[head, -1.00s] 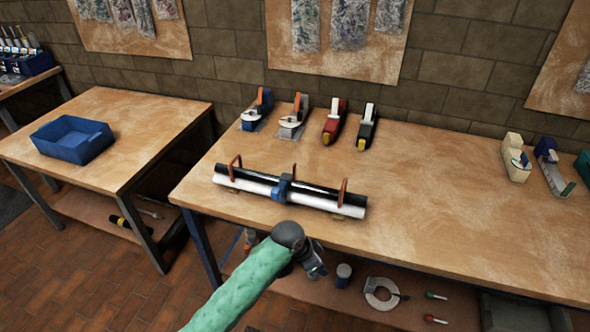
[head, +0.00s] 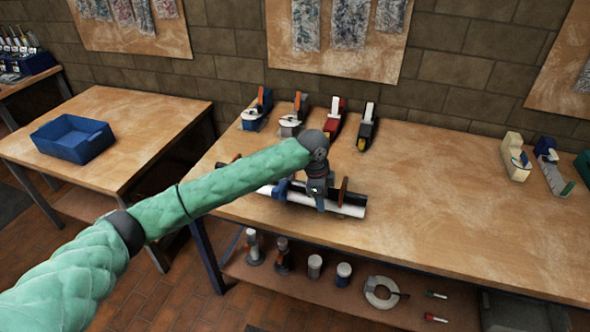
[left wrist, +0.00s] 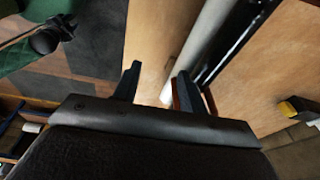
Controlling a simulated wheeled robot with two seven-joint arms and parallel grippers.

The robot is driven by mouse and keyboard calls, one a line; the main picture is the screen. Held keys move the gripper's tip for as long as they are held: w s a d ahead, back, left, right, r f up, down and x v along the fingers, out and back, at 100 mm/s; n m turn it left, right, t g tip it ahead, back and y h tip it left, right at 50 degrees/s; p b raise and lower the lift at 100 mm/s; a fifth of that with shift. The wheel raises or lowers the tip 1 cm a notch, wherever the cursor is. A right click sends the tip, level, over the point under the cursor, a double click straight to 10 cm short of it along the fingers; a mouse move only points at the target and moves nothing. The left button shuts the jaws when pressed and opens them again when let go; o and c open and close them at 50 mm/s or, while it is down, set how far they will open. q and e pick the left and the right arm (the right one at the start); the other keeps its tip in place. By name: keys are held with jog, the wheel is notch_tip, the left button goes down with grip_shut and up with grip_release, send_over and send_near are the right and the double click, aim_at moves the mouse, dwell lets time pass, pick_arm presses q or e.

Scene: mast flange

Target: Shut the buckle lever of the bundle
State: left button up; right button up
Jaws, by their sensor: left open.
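The bundle (head: 352,210) of a black and a white tube lies on the workbench in the head view. My left arm hides much of its left part. Its blue buckle (head: 280,191) shows partly beside my arm; I cannot make out the lever's position. My left gripper (head: 320,208) points down over the bundle, right of the buckle and near the right red-brown upright (head: 343,187). My right gripper is not in view.
Several tape dispensers (head: 333,120) stand along the back of the workbench (head: 450,190), with more at the right. A blue bin (head: 73,140) sits on the left table. A lower shelf holds cylinders and a white ring (head: 382,293). The bench right of the bundle is clear.

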pick_arm(q)
jog(key=y, duration=0.2)
send_near(295, 179)
jog(key=shift+w+d+r+m, duration=0.15)
jog(key=shift+w+r+m, duration=0.3)
jog(key=shift+w, duration=0.2)
jog(key=shift+f, duration=0.25)
notch_tip(295, 179, down, 5)
jog(key=shift+f+p, duration=0.2)
jog(key=shift+p, duration=1.05)
jog(key=shift+f, duration=0.9)
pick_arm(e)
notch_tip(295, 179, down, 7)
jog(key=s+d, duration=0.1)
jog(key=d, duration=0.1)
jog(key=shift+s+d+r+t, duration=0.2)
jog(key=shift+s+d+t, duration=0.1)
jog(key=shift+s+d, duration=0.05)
pick_arm(q)
grip_shut()
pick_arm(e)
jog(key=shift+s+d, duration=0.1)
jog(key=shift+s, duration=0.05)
